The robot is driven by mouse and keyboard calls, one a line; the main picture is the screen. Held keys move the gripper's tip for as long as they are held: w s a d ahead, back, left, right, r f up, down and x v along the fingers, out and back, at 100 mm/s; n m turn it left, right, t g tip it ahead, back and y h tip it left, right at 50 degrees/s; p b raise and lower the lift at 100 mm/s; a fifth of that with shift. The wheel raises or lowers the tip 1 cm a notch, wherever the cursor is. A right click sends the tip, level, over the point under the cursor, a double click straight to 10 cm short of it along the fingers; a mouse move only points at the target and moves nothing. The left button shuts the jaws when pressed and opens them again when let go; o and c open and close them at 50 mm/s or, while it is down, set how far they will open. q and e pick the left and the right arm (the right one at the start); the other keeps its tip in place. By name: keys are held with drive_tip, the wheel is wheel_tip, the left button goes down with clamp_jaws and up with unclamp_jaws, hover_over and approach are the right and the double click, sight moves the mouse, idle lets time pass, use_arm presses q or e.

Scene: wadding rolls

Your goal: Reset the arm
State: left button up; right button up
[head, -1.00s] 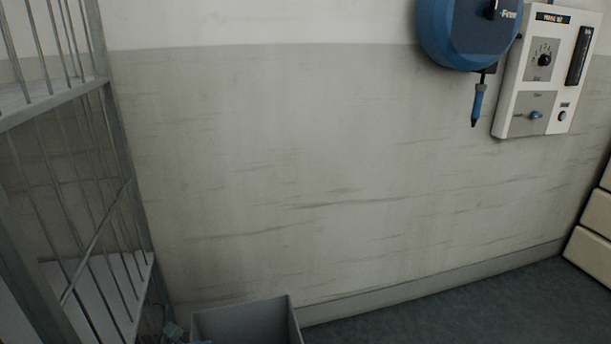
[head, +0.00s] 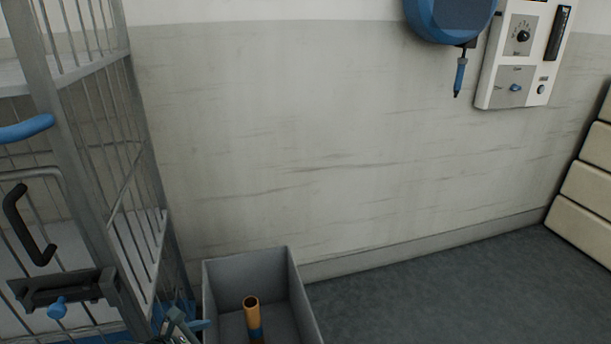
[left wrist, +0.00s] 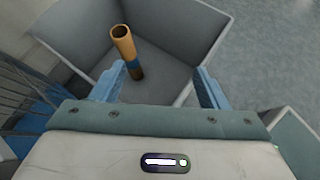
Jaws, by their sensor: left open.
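A tan tube (head: 251,312) with a blue band stands in the grey bin (head: 297,290) at the bottom of the head view. The left wrist view shows the tube (left wrist: 123,45) leaning slightly inside the bin (left wrist: 228,30). My left gripper (left wrist: 160,80) is open, with its blue fingers apart and nothing between them. The tube stands beyond the fingers, nearer the left one. In the head view only part of my left gripper (head: 187,325) shows at the bottom edge, left of the bin. My right gripper is in neither view.
A barred metal cage cart (head: 100,150) with a blue handle stands close on the left. A blue device (head: 450,15) and a control panel (head: 520,60) hang on the wall. Cream stacked blocks (head: 590,190) are at right. The floor (head: 440,300) right of the bin is clear.

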use_arm(q)
drive_tip(key=s+a+f+m+g+y, duration=0.1)
drive_tip(key=s+a+f+m+y, duration=0.15)
drive_tip(key=s+m, duration=1)
drive_tip(key=s+a+f+m+g+y, duration=0.1)
drive_tip(key=s+f+m+y, duration=0.3)
drive_tip(key=s+m, duration=0.8)
drive_tip(key=a+f+m+g+p, duration=0.35)
drive_tip(key=f+p, duration=0.55)
drive_tip(key=f, duration=1)
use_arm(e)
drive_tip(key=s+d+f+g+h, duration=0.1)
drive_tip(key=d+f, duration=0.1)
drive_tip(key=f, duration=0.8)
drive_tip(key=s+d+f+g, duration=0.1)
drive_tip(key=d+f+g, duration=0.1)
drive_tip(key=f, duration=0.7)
use_arm(q)
drive_tip(key=s+a+f+g+y+p, duration=0.1)
drive_tip(key=s+a+f+p, duration=0.2)
drive_tip(key=s+f+p, duration=0.3)
drive_tip(key=s+f, duration=0.4)
drive_tip(key=s, duration=0.1)
drive_tip(key=shift+s+f+n+g, duration=0.15)
drive_tip(key=shift+f+n+g, duration=0.15)
drive_tip(key=shift+g, duration=0.05)
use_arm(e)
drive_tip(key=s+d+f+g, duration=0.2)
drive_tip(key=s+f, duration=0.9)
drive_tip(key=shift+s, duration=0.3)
